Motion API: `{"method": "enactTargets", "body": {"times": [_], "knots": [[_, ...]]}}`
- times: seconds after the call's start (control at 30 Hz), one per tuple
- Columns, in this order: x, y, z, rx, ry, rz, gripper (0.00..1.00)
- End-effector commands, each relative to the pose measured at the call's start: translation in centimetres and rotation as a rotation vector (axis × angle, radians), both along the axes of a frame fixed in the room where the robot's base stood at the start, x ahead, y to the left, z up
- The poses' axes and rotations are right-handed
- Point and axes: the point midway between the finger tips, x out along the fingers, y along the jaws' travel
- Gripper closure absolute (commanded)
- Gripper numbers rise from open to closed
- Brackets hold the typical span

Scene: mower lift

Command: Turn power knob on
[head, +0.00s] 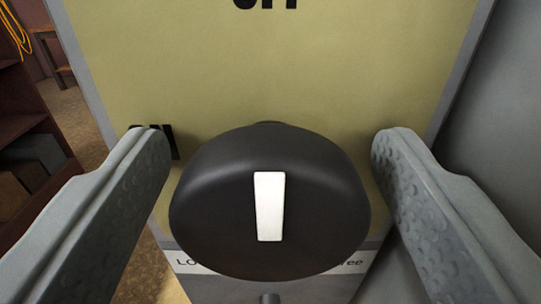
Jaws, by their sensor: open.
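The power knob (210,215) is a round black knob with a white marker bar (269,206) on its face. The bar stands upright in the picture. The knob sits on a yellow-green panel (300,75), with the word OFF (265,4) above it, cut by the top edge, and ON at its upper left, partly hidden by my finger. My gripper (268,150) is open, one finger on each side of the knob. A gap shows on the right; on the left the finger is close to the knob, and I cannot tell whether they touch.
A white label strip (185,264) with partly hidden text lies below the knob. A grey surface (505,110) stands at the right. A dark shelf (30,130) with boxes and a yellow cable (18,35) are at the left, with brown floor (82,105) between.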

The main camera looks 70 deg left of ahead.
Motion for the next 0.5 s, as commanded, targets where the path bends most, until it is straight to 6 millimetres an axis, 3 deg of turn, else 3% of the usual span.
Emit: {"method": "enactTargets", "body": {"times": [0.1,0.3,0.5], "knots": [[-0.01,-0.02,0.0,0.0,0.0,0.0,0.33],[-0.01,-0.03,0.0,0.0,0.0,0.0,0.73],[-0.01,-0.04,0.0,-0.002,-0.007,0.0,0.74]]}}
